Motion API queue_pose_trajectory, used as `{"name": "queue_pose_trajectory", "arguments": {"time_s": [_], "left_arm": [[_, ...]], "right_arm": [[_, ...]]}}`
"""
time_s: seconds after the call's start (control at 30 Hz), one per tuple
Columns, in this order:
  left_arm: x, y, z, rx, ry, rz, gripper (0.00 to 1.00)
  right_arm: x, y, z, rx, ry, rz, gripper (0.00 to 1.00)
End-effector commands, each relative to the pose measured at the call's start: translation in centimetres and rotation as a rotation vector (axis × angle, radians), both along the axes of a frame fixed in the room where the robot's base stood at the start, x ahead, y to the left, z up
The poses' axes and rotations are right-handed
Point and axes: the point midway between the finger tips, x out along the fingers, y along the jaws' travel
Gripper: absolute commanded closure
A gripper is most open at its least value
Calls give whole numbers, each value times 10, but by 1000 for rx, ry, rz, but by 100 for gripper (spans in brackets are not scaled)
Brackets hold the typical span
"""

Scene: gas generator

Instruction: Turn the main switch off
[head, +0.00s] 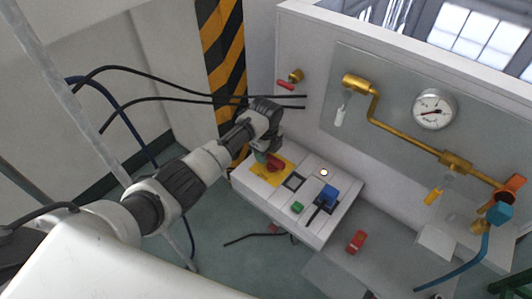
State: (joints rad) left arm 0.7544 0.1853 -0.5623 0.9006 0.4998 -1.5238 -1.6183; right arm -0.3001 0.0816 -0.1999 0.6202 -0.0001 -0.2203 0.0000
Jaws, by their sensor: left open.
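The main switch (273,162) is a red rotary knob on a yellow plate (263,174), at the left end of the white control box. My left arm comes in from the left, and my left gripper (266,153) is over the switch from behind, with its fingertips close to the knob. The gripper is open; I cannot tell whether the fingers touch the knob. Its fingertips and part of the knob's far side are partly hidden. My right gripper is not in view.
The control box (314,227) also carries a green button (297,207), a lit round lamp (324,173) and a blue connector (328,195). Brass pipes, a pressure gauge (433,109) and valves are on the panel to the right. Black cables hang near my arm.

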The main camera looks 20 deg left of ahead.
Motion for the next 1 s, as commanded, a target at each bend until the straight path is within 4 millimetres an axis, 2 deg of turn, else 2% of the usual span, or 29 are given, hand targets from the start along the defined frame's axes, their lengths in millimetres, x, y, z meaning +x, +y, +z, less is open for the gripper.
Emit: {"name": "queue_pose_trajectory", "arguments": {"time_s": [0.33,0.6,0.63,1.0], "left_arm": [[0,0,-4,0,1,0,57],[0,0,-4,0,1,0,98],[0,0,-4,0,1,0,100],[-1,0,-3,0,1,19,100]], "right_arm": [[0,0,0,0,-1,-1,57],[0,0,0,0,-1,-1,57],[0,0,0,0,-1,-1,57],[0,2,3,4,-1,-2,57]]}}
